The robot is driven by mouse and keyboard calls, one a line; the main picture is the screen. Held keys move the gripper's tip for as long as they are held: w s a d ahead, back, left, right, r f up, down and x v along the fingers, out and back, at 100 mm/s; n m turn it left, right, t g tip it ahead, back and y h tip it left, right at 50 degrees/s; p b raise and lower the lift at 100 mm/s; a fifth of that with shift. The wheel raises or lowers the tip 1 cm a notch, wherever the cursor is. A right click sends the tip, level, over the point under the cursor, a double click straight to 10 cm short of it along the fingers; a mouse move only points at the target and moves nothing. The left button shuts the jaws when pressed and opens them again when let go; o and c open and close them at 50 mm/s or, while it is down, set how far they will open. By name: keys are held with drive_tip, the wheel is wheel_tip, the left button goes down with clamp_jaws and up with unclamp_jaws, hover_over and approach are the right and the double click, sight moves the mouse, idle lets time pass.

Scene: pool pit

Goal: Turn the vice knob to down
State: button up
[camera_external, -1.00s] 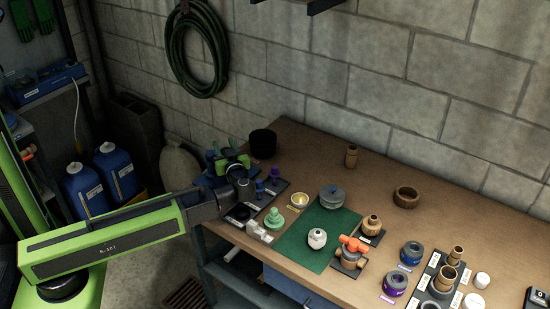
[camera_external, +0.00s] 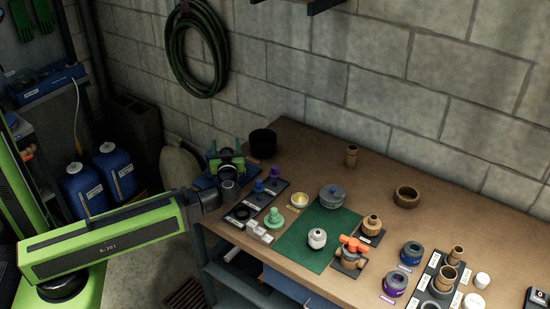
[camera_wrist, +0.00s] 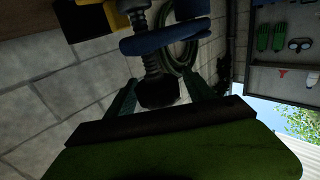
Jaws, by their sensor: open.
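The blue vice (camera_external: 205,182) sits at the left end of the workbench, partly hidden behind my gripper (camera_external: 226,146). In the wrist view, its threaded screw (camera_wrist: 152,62) and blue body (camera_wrist: 165,38) show at the top. A dark, blocky end piece (camera_wrist: 158,93), which looks like the vice knob, sits at the screw's near end. My gripper (camera_wrist: 161,88) is open, with one green finger on each side of that dark piece. I cannot tell whether either finger touches it. The knob is not clearly visible in the external view.
Dark trays (camera_external: 260,197) with small plugs lie close to the right of my wrist. A green mat (camera_external: 305,240) with fittings and an orange-handled valve (camera_external: 352,243) lie farther right. A black cup (camera_external: 263,143) stands behind the gripper. The bench's back middle is mostly clear.

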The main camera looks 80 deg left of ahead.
drive_tip(key=d, duration=0.7)
drive_tip(key=shift+d, duration=0.25)
drive_tip(key=shift+s, duration=0.1)
drive_tip(key=a+r+n+h+p, duration=0.2)
drive_tip(key=r+n+h+p, duration=0.6)
drive_tip(key=p, duration=1.3)
drive_tip(key=a+r+n+h+p, duration=0.3)
drive_tip(key=r+n+h+p, duration=0.55)
drive_tip(key=p, duration=1.35)
drive_tip(key=f+m+b, duration=0.1)
drive_tip(key=f+b, duration=0.4)
drive_tip(key=b, duration=0.1)
drive_tip(key=f+m+h+b, duration=0.1)
drive_tip(key=f+b, duration=0.4)
drive_tip(key=b, duration=0.1)
drive_tip(key=f+m+b, duration=0.1)
drive_tip(key=f+b, duration=0.4)
drive_tip(key=b, duration=0.1)
drive_tip(key=shift+d+f+g+h, duration=0.2)
drive_tip(key=shift+f+g+h, duration=0.05)
drive_tip(key=shift+f+g, duration=0.1)
